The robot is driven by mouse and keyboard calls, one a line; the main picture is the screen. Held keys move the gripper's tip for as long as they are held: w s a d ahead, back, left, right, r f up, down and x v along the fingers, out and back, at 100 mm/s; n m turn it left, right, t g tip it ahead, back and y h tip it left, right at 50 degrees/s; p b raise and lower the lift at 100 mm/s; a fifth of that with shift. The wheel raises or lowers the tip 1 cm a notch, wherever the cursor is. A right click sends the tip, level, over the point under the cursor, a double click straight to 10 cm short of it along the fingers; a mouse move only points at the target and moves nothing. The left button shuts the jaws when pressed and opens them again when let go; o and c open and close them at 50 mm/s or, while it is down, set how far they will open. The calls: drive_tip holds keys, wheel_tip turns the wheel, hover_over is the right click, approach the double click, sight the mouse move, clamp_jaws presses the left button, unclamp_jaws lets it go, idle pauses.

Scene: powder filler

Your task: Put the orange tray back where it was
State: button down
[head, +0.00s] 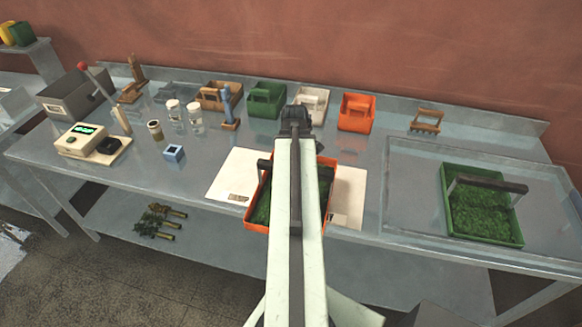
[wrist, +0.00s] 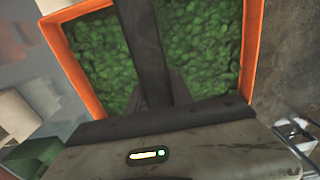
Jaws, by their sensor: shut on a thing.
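The orange tray (head: 254,217) is filled with green leafy or granular material and has a dark bar handle. It is at the front middle of the table, over a white sheet or board (head: 228,180). My arm crosses in front of it in the head view and hides its middle. In the wrist view the orange tray (wrist: 250,50) lies right under my gripper (wrist: 160,103), with the dark handle (wrist: 143,45) running up to the jaws. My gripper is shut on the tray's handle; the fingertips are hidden. I cannot tell whether the tray is resting or slightly raised.
A green tray (head: 448,200) with similar contents stands in a clear shallow bay at right. A row of caddies, including a green one (head: 267,100) and an orange one (head: 356,112), lines the back.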

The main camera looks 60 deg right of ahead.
drive_tip(key=w+d, duration=0.3)
drive_tip(key=d, duration=0.1)
drive_tip(key=w+d+f+b, duration=0.1)
drive_tip(key=w+d, duration=0.2)
drive_tip(key=d, duration=0.1)
drive_tip(key=w+d, duration=0.3)
drive_tip(key=d, duration=0.1)
drive_tip(key=shift+w+d+f, duration=0.2)
drive_tip(key=shift+d+f, duration=0.15)
drive_tip(key=shift+f, duration=0.05)
drive_tip(key=f+b, duration=0.2)
drive_tip(key=b, duration=0.1)
drive_tip(key=f+b, duration=0.1)
drive_tip(key=f, duration=0.1)
drive_tip(key=shift+w+d, duration=0.15)
drive_tip(key=shift+d, duration=0.1)
drive_tip(key=c, duration=1.1)
unclamp_jaws()
drive_tip(key=shift+r, duration=0.1)
wheel_tip(320, 180, up, 12)
drive_tip(key=p, duration=1.2)
drive_tip(key=shift+r, duration=0.2)
drive_tip(key=shift+f, duration=0.1)
